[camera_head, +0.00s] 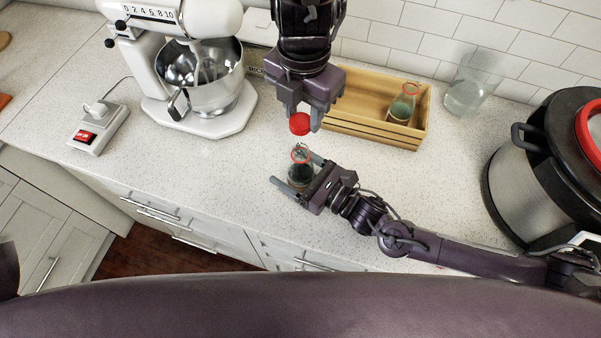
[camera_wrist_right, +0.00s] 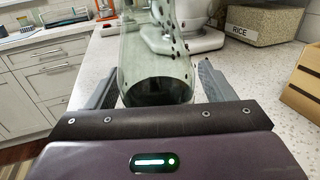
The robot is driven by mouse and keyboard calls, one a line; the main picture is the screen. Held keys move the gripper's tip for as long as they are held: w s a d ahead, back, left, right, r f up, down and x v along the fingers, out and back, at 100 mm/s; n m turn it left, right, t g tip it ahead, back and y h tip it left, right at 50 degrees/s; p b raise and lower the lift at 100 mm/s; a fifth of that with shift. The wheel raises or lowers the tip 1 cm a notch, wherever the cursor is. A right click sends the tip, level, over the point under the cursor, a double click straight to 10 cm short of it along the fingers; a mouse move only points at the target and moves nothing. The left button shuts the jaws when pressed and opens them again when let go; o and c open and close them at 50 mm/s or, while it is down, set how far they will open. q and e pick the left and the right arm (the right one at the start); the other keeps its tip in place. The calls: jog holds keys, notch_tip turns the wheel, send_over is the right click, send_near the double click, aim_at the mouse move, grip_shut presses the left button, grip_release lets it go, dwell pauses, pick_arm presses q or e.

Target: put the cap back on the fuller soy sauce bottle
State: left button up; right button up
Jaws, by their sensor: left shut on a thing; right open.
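A clear glass soy sauce bottle (camera_head: 299,176) with a red ring at its neck and dark liquid low inside stands on the counter. It also shows in the right wrist view (camera_wrist_right: 157,62). My right gripper (camera_head: 294,170) is open, with one finger on either side of this bottle; contact is not clear. My left gripper (camera_head: 303,112) is shut on a red cap (camera_head: 299,125), above and a little behind the bottle's neck, apart from it. A second bottle (camera_head: 402,107) with a red rim and some liquid stands in the wooden crate. Which bottle is fuller is hard to tell.
The wooden crate (camera_head: 370,131) stands behind, against the tiled wall. A stand mixer (camera_head: 205,125) is at the left, with a power strip with a red switch (camera_head: 97,130) beside it. A glass (camera_head: 468,92) and a large pot (camera_head: 530,180) are at the right. Counter left of the bottle is clear.

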pick_arm(q)
jog(key=shift+s+r, duration=0.1)
jog(key=shift+s, duration=0.05)
pick_arm(e)
jog(key=shift+a, duration=0.15)
jog(key=shift+c, duration=0.2)
jog(key=c, duration=1.4)
pick_arm(q)
jog(key=shift+f, duration=2.55)
pick_arm(e)
jog(key=shift+c, duration=0.2)
pick_arm(q)
jog(key=shift+f, duration=0.9)
jog(key=shift+f, duration=0.55)
